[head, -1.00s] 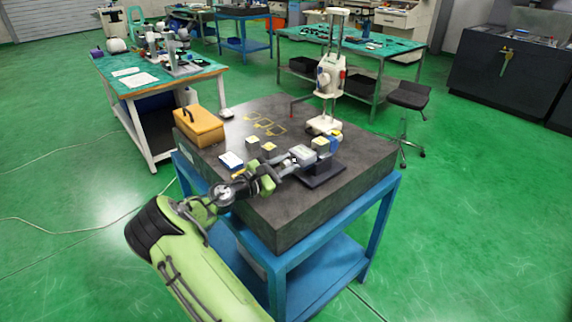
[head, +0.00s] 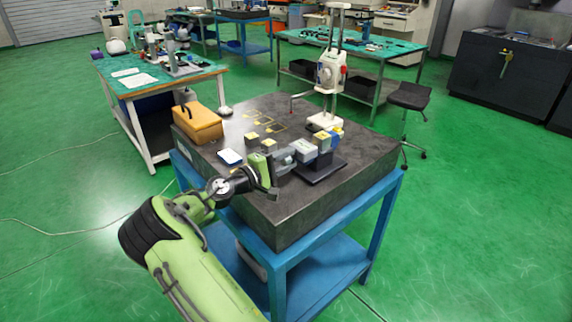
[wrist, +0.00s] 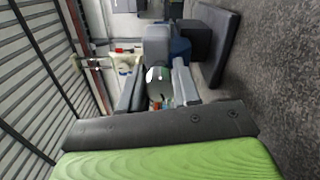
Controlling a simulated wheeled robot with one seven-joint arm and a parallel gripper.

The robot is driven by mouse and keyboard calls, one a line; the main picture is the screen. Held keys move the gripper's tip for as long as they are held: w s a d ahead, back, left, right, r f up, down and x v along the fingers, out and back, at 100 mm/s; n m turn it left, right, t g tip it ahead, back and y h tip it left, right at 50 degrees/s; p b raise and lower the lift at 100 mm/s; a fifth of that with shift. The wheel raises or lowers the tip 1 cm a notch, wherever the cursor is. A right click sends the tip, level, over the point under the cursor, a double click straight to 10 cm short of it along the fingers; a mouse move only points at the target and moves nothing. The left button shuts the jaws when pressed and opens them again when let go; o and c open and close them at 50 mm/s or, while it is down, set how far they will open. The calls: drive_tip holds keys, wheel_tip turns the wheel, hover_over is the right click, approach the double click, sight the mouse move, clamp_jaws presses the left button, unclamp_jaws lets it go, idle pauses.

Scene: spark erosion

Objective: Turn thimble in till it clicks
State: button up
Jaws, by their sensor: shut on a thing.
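My gripper (head: 282,161) is at the left end of a small grey measuring device (head: 304,150) on a black stand (head: 320,168). In the wrist view my gripper's two fingers (wrist: 157,84) are shut on a shiny round metal end, the thimble (wrist: 157,76), one finger on each side. The grey body (wrist: 157,42) lies straight beyond it, with a blue part beside it. The thimble's scale and click end are too small or hidden to read.
The stand is on a dark stone slab (head: 300,214) on a blue frame. A white column instrument (head: 329,75) stands behind.

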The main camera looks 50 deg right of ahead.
drive_tip(key=m+b, duration=0.2)
drive_tip(key=m, duration=0.1)
drive_tip(key=m+b, duration=0.1)
drive_tip(key=shift+f, duration=0.25)
drive_tip(key=shift+r+m+b, duration=0.1)
drive_tip(key=shift+m+b, duration=1)
drive_tip(key=shift+m, duration=0.7)
drive_tip(key=o, duration=1.1)
drive_tip(key=shift+r, duration=0.1)
drive_tip(key=shift+c, duration=0.2)
drive_tip(key=p+v, duration=0.2)
drive_tip(key=v, duration=1.4)
drive_tip(key=shift+p, duration=0.4)
drive_tip(key=shift+d, duration=0.1)
